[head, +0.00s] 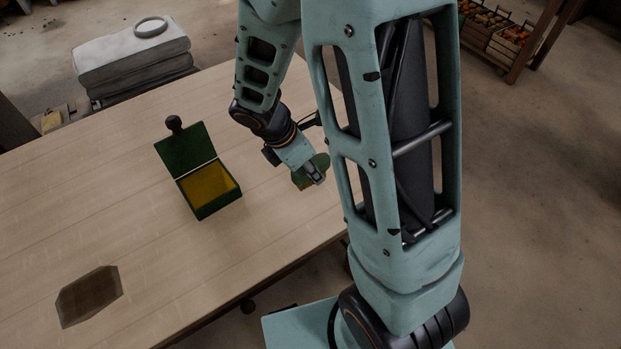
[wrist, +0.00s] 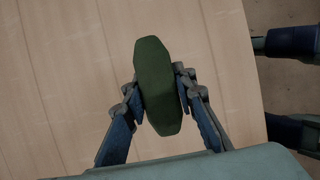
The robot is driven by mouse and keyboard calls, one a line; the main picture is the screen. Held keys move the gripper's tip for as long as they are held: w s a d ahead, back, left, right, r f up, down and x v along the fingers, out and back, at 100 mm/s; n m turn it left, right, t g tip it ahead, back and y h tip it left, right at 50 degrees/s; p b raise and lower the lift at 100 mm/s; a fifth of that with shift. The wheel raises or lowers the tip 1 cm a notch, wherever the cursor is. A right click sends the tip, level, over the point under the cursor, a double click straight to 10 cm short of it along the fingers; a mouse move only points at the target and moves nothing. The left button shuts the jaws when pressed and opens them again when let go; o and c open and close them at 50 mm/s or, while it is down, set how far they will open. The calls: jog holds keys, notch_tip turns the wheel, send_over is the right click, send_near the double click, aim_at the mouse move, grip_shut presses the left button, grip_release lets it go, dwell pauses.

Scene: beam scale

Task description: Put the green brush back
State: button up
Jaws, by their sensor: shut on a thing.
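The green brush (wrist: 157,88) is long with tapered ends and sits between the two fingers of my gripper (wrist: 159,92) in the wrist view. The fingers touch it on both sides, and my gripper is shut on it. In the head view my gripper (head: 317,178) is over the right part of the table, with the green brush (head: 308,172) partly hidden behind it. I cannot tell how high the brush is above the table. A dark green box (head: 213,207) with a yellow inside stands open on the table, left of my gripper. Its lid (head: 185,150) is tilted back.
A dark round-topped thing (head: 174,123) stands behind the lid. A brown flat-sided block or patch (head: 89,296) is at the table's (head: 110,190) front left. A grey stack (head: 133,58) with a ring stands beyond the table. Bare table lies between box and gripper.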

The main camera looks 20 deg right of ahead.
jog(key=shift+f+b, duration=0.85)
jog(key=shift+f, duration=0.4)
jog(key=shift+f, duration=0.1)
jog(key=o, duration=1)
jog(key=shift+s, duration=0.1)
jog(key=p+v, duration=0.2)
jog(key=v, duration=1)
jog(key=shift+a+p, duration=0.1)
jog(key=shift+p, duration=0.3)
